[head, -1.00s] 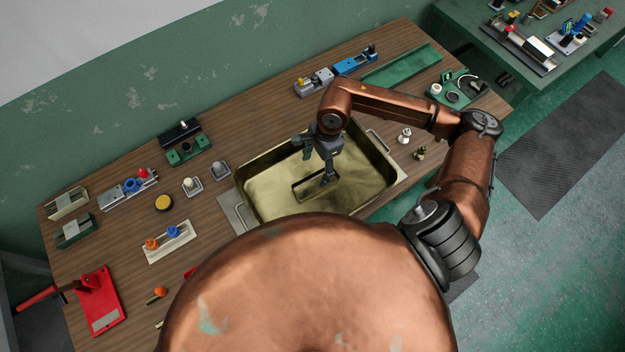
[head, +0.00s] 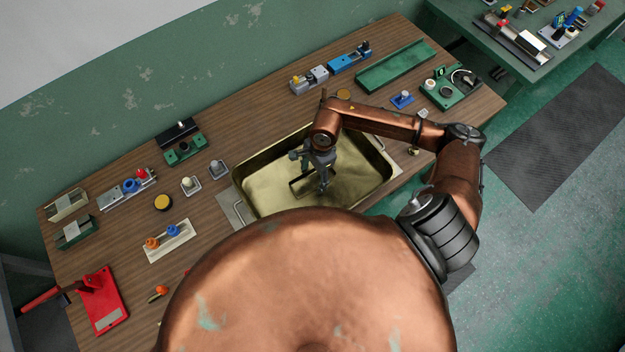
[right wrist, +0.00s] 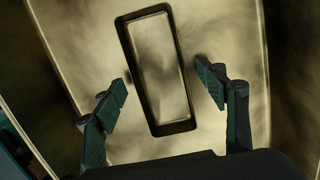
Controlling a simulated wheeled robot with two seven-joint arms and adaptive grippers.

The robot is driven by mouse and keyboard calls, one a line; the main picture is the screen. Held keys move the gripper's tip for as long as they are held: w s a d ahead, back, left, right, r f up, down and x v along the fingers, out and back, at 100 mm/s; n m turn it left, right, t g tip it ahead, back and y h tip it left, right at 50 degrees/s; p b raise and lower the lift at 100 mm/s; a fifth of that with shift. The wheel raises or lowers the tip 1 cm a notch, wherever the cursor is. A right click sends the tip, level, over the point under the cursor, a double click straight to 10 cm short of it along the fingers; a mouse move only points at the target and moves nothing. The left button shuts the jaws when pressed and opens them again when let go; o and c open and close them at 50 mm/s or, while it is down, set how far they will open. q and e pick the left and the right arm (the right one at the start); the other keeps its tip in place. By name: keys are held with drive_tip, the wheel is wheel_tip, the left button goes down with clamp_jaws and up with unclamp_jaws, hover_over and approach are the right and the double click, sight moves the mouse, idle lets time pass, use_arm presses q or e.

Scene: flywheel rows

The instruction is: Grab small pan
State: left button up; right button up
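A small rectangular pan (head: 297,184), brass-coloured with dark walls, lies on the floor of a large brass-coloured pan (head: 262,196) on the wooden bench. In the right wrist view the small pan (right wrist: 160,85) lies lengthwise between and beyond my fingers, slightly tilted in the picture. My right gripper (head: 323,186) hangs inside the large pan, over the small one, and partly hides it. In the right wrist view the right gripper (right wrist: 164,70) is open, one finger on each side of the small pan, holding nothing. Contact cannot be told. My left gripper is not in view.
The large pan's walls surround my right gripper; its handle (head: 376,139) is at the right. Small fixtures stand left on the bench, including a red press (head: 103,302) and a white tray with knobs (head: 168,242). A green tray (head: 395,66) lies at the back right.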

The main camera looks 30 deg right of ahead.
drive_tip(key=c, duration=1.6)
drive_tip(key=shift+r, duration=0.15)
